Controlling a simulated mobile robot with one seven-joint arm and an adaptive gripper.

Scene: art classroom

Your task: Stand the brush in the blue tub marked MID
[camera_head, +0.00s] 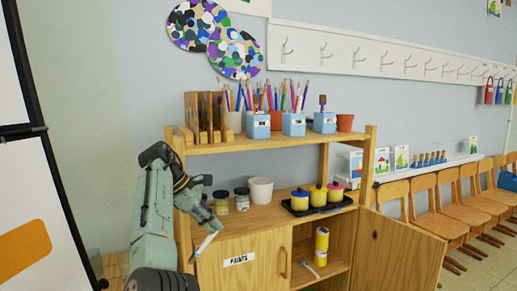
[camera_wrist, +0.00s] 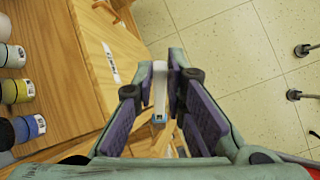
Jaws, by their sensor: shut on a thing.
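My gripper (camera_head: 209,224) is in front of the left side of the wooden shelf unit, below its top shelf. It is shut on a pale, slender brush (camera_head: 206,243), which slants down to the left. In the wrist view the brush (camera_wrist: 159,92) lies between the purple finger pads, with a blue part at its near end. Three labelled blue tubs stand on the top shelf: a left tub (camera_head: 257,131), a middle tub (camera_head: 293,130) and a right tub (camera_head: 324,127). Their lettering is too small to read.
Wooden blocks (camera_head: 191,113) and a pale pot stand left of the tubs, and a terracotta pot (camera_head: 345,122) stands right. Jars and a white bucket (camera_head: 260,190) sit on the lower shelf. The right cabinet door (camera_head: 398,255) is swung open. Chairs line the right wall.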

